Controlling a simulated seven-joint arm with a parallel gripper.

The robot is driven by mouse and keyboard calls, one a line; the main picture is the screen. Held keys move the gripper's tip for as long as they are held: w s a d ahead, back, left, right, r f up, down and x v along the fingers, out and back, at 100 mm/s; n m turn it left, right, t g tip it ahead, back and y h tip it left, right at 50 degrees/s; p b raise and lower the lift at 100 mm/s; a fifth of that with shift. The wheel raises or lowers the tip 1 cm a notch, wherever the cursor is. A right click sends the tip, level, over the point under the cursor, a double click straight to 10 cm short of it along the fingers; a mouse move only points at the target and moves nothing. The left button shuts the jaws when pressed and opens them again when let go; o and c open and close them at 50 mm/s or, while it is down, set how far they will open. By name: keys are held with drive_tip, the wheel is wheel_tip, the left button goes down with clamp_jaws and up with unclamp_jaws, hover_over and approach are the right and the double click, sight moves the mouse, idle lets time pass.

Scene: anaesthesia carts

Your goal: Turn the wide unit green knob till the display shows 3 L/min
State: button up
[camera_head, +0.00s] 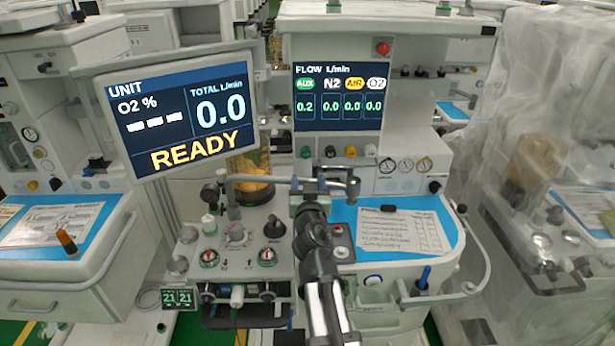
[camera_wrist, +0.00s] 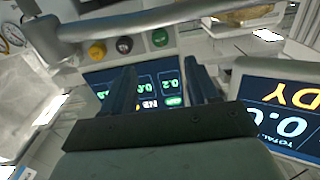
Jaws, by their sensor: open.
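The flow display (camera_head: 337,97) is on the central unit and reads AUX 0.2, with N2, AIR and O2 at 0.0. Below it is a row of knobs, with the green knob (camera_head: 305,152) at the left end under the AUX column. The green knob also shows in the wrist view (camera_wrist: 160,38), beyond my fingertips. My gripper (camera_wrist: 162,72) is open and empty, its two dark fingers apart and pointing towards the knob row. No contact with the green knob shows. In the head view, my arm rises from below to in front of the panel.
Beside the green knob are a black knob (camera_head: 330,151), a yellow knob (camera_head: 350,151) and a white knob (camera_head: 371,151). A metal rail (camera_wrist: 170,17) crosses the wrist view near the knobs. The left screen (camera_head: 180,115) reads READY and total 0.0.

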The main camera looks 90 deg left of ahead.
sight(306, 155)
drive_tip(key=shift+a, duration=0.1)
idle(0.4)
drive_tip(key=a, duration=1.3)
drive_tip(key=shift+a, duration=0.35)
drive_tip(key=c, duration=1)
drive_tip(key=shift+n, duration=0.6)
drive_tip(key=shift+c, duration=0.2)
drive_tip(key=o, duration=1)
drive_tip(key=shift+o, duration=0.2)
drive_tip(key=shift+d, duration=0.2)
